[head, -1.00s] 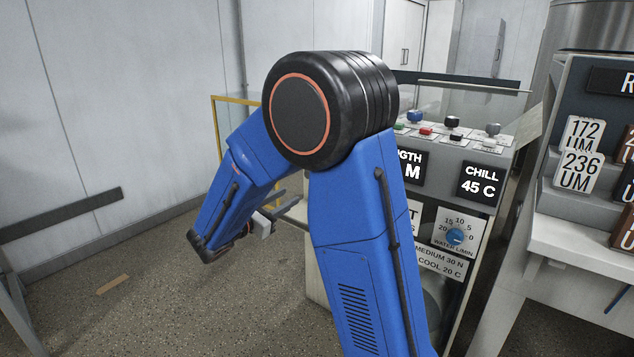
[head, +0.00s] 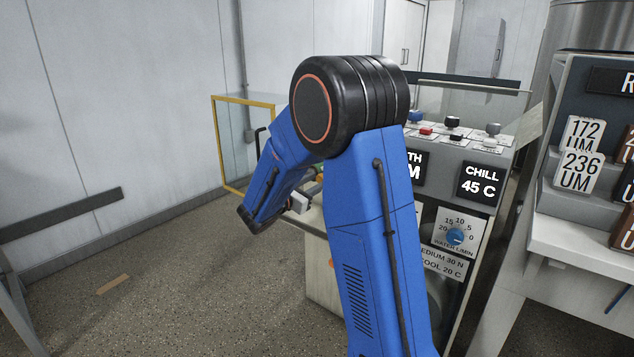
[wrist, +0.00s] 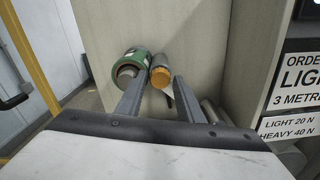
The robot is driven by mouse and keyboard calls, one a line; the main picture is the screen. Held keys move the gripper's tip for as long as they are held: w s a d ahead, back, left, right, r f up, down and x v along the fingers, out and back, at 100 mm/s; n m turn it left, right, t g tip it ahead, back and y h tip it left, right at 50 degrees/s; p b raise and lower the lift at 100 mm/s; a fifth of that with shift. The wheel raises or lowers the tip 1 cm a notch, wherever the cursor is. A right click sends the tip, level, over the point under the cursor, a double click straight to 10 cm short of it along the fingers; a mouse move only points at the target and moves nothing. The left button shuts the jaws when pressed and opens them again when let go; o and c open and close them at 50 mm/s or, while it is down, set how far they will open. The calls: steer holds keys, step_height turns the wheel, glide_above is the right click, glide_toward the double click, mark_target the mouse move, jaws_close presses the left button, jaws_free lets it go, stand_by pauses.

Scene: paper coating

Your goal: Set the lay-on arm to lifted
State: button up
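I cannot tell for sure which part is the lay-on arm. In the wrist view an orange-ended grey cylinder (wrist: 160,76) and a green roll with a pale core (wrist: 131,66) stick out side by side from a beige machine panel. My gripper (wrist: 161,78) is open, its two grey fingers apart and pointing at these parts. The orange end shows between the fingertips, and nothing is clearly held. In the head view my blue arm hides most of this area, and only a pale part of my gripper (head: 298,203) shows.
A yellow-framed clear guard (head: 245,99) stands left of the machine, with a black bent handle (head: 259,138) near it. The control panel with coloured knobs (head: 452,122) and a CHILL 45 C display (head: 481,181) is right of my arm. Floor at the left is mostly clear.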

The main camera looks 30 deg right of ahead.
steer(key=shift+w+d, duration=0.2)
steer(key=shift+d, duration=0.3)
jaws_close()
